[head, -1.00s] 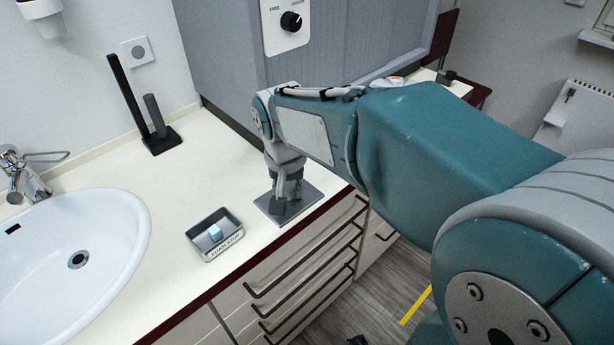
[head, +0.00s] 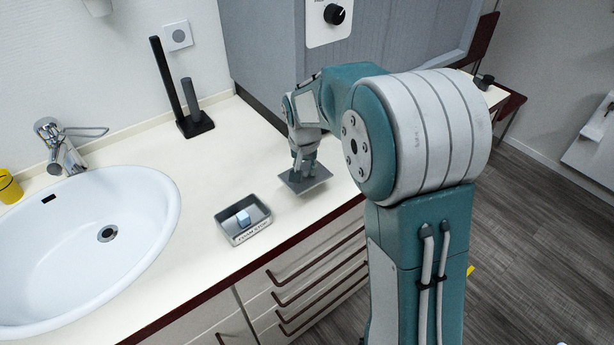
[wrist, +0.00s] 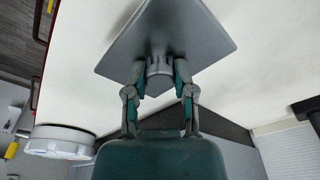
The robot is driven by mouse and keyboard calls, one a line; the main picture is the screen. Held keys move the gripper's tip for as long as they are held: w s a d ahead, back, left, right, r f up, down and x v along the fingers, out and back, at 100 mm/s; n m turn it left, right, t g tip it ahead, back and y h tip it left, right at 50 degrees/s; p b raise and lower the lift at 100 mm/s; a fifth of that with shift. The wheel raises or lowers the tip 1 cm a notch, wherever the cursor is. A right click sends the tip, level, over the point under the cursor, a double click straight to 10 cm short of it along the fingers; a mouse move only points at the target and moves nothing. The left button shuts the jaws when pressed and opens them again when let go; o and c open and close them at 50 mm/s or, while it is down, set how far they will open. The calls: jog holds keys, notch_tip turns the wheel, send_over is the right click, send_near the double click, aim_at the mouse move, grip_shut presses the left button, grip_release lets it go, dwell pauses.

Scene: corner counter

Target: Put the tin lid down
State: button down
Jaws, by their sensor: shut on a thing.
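The tin lid (head: 318,183) is a flat grey square plate with a round knob. In the head view it is at the right part of the white counter, beyond the small grey tray. In the wrist view the lid (wrist: 205,40) fills the top middle, with its knob between my fingers. My gripper (head: 299,168) points down and is shut on the knob; it also shows in the wrist view (wrist: 160,78). I cannot tell whether the lid touches the counter or hovers just above it. The lid hides the counter beneath it.
The open grey tray (head: 262,229) with a pale blue block (head: 243,217) stands left of the lid. A white sink (head: 60,265) and a black stand (head: 196,125) are further left. A grey panel (head: 265,50) rises behind. Counter between tray and stand is clear.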

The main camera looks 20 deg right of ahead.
aim_at(306, 176)
jog(key=shift+w+a+f, duration=0.25)
jog(key=shift+a+f, duration=0.2)
jog(key=shift+f, duration=0.3)
jog(key=shift+d+f, duration=0.25)
jog(key=shift+f, duration=0.35)
jog(key=shift+d+f, duration=0.2)
jog(key=shift+f, duration=0.35)
jog(key=shift+d, duration=0.55)
jog(key=shift+c, duration=2.2)
grip_release()
jog(key=shift+a, duration=0.75)
jog(key=shift+d+r, duration=0.15)
jog(key=shift+d, duration=0.25)
jog(key=r, duration=0.3)
jog(key=s+r, duration=0.1)
jog(key=r, duration=0.3)
jog(key=a+r, duration=0.1)
jog(key=r, duration=0.2)
jog(key=shift+s+r, duration=0.25)
jog(key=shift+s+d+r, duration=0.1)
jog(key=shift+d+r, duration=0.05)
jog(key=shift+r, duration=0.4)
jog(key=s+r+n+t, duration=0.2)
jog(key=s+r, duration=0.5)
jog(key=s, duration=0.6)
jog(key=s+f+n+t, duration=0.2)
jog(key=s, duration=1.1)
jog(key=shift+s+d+y, duration=0.25)
jog(key=shift+y, duration=0.05)
